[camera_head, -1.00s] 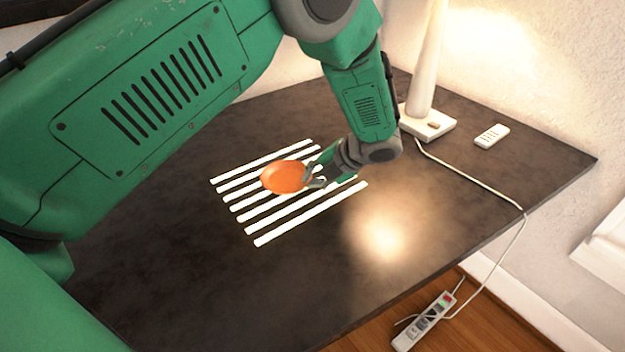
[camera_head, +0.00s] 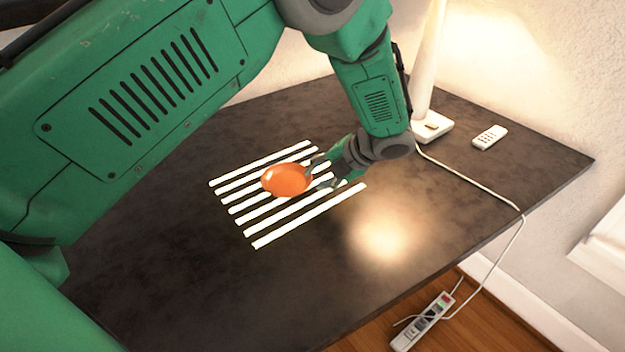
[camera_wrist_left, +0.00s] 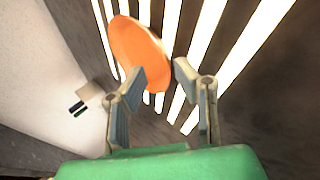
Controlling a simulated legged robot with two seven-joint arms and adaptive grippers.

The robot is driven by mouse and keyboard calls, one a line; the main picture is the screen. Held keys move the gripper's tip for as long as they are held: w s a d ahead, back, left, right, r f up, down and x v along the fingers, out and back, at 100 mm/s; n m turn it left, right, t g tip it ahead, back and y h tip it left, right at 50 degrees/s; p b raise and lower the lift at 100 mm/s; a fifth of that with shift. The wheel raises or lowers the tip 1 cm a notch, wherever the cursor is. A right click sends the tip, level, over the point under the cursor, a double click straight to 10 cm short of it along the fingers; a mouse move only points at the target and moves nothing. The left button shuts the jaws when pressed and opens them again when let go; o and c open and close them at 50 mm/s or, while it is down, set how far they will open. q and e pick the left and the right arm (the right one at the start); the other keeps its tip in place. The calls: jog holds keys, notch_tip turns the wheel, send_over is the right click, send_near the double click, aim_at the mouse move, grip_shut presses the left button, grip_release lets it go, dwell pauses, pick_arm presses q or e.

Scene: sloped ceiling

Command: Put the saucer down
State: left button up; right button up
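The orange saucer (camera_head: 284,181) is over the white striped patch (camera_head: 262,240) on the dark table; I cannot tell whether it lies flat on it. My left gripper (camera_head: 322,172) is at the saucer's right side, with its fingers spread. In the left wrist view the saucer (camera_wrist_left: 138,48) is ahead of the fingers, partly covered by the left fingertip. A clear gap shows between the two fingertips of my left gripper (camera_wrist_left: 160,72). Whether the left finger touches the rim is unclear. My right gripper is not in view.
A white lamp (camera_head: 432,128) stands at the table's back, with a white remote (camera_head: 489,137) to its right. A cable (camera_head: 470,180) runs over the table edge to a power strip (camera_head: 422,322). The front of the table is clear.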

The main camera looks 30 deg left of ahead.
pick_arm(q)
jog(key=v, duration=0.9)
jog(key=shift+d+p, duration=0.2)
jog(key=shift+p, duration=0.25)
jog(key=shift+a, duration=0.1)
